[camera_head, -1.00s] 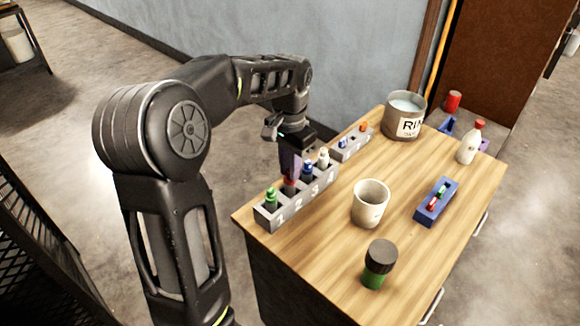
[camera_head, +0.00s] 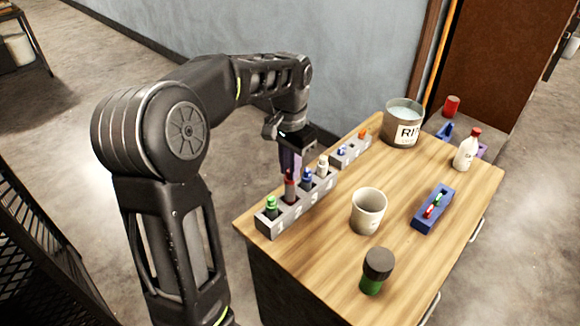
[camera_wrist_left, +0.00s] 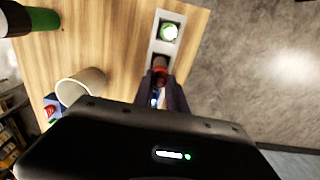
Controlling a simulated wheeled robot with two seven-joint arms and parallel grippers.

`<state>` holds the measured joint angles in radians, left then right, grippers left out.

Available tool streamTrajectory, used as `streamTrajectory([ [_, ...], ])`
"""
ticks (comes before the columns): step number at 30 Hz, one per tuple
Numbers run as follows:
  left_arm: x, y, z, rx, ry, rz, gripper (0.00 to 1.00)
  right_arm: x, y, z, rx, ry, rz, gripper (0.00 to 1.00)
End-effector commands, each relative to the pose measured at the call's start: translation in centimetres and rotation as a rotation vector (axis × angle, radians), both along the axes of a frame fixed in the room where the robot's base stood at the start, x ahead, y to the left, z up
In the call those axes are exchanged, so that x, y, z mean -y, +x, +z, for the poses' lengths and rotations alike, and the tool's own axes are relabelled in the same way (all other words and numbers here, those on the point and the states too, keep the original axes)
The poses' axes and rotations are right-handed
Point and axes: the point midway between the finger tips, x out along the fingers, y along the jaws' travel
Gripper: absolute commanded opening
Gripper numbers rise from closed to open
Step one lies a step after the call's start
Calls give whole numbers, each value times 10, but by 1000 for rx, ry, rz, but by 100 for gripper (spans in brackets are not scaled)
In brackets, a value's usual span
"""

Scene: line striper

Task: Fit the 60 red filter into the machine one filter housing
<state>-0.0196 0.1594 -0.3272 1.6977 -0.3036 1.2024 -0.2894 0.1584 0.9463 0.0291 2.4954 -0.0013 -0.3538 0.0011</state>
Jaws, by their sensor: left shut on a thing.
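The red filter (camera_head: 290,187) stands upright at the second slot of the grey numbered rack (camera_head: 283,222). My left gripper (camera_head: 290,168) is above that slot, pointing down and shut on the red filter. In the left wrist view the red filter (camera_wrist_left: 160,64) shows between the fingertips (camera_wrist_left: 160,82). Its lower end is partly hidden by the rack. The 60 marking is not readable, and I cannot tell which thing is the machine one filter housing. My right gripper is not in view.
The rack also holds green (camera_head: 271,207), blue (camera_head: 307,178) and white (camera_head: 323,166) pieces. A smaller grey block (camera_head: 350,151), a cup (camera_head: 368,211), a blue holder (camera_head: 433,210), a dark-capped green jar (camera_head: 376,270), a RINSE-type pot (camera_head: 403,124) and a white bottle (camera_head: 467,150) stand around.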

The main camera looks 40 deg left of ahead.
Motion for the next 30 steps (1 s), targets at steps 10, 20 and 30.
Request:
streamTrajectory([
  [10,0,0,22,1,0,0,0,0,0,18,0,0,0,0],
  [20,0,0,38,1,0,0,0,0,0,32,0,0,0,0],
  [30,0,0,39,1,0,0,0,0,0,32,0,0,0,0],
])
